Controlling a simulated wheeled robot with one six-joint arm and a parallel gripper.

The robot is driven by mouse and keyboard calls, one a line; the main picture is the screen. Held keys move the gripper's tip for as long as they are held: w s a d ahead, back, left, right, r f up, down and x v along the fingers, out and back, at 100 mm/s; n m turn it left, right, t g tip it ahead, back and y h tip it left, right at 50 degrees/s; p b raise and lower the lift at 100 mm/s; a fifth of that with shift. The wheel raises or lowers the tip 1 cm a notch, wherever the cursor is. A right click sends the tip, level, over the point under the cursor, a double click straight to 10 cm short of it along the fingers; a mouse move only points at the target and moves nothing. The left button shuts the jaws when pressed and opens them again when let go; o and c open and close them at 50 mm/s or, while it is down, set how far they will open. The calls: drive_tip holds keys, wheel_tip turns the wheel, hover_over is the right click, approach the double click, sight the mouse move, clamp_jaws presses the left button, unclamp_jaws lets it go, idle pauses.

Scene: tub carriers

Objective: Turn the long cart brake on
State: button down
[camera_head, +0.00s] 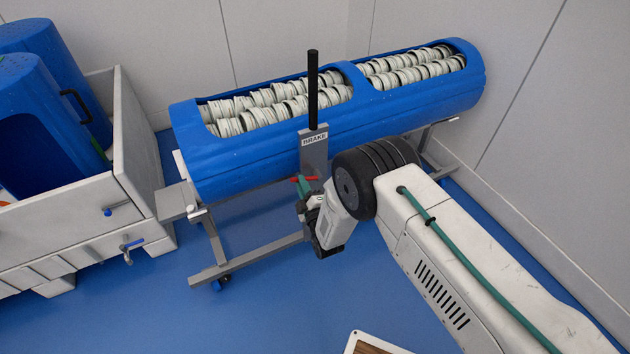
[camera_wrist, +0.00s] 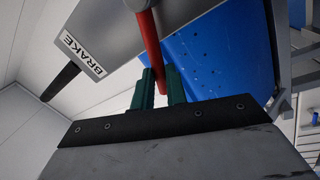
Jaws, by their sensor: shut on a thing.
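The long cart carries a long blue tub (camera_head: 250,167) on a grey metal frame (camera_head: 264,262). At the cart's front side stands a grey plate (camera_head: 314,160) labelled BRAKE, with a black post (camera_head: 312,90) rising upright from it. A red lever (camera_head: 311,178) sits low on this plate, and it also shows in the wrist view (camera_wrist: 148,38). My gripper (camera_head: 305,188) is at the lever, its green fingers (camera_wrist: 161,82) shut on it, one on each side. In the head view the gripper hides part of the lever and the lower plate.
The tub holds rows of pale ribbed rolls (camera_head: 262,98). A white bin (camera_head: 60,215) with blue tubs (camera_head: 40,110) stands close at the left. Grey walls (camera_head: 530,70) close the back and right. Blue floor (camera_head: 255,315) is open in front. A white-edged board (camera_head: 372,342) shows at the bottom.

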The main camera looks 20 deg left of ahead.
drive_tip(key=shift+a+f+n, duration=0.1)
drive_tip(key=shift+n, duration=0.2)
drive_tip(key=c, duration=1.4)
unclamp_jaws()
drive_tip(key=v, duration=0.8)
drive_tip(key=shift+w+a+f, duration=0.1)
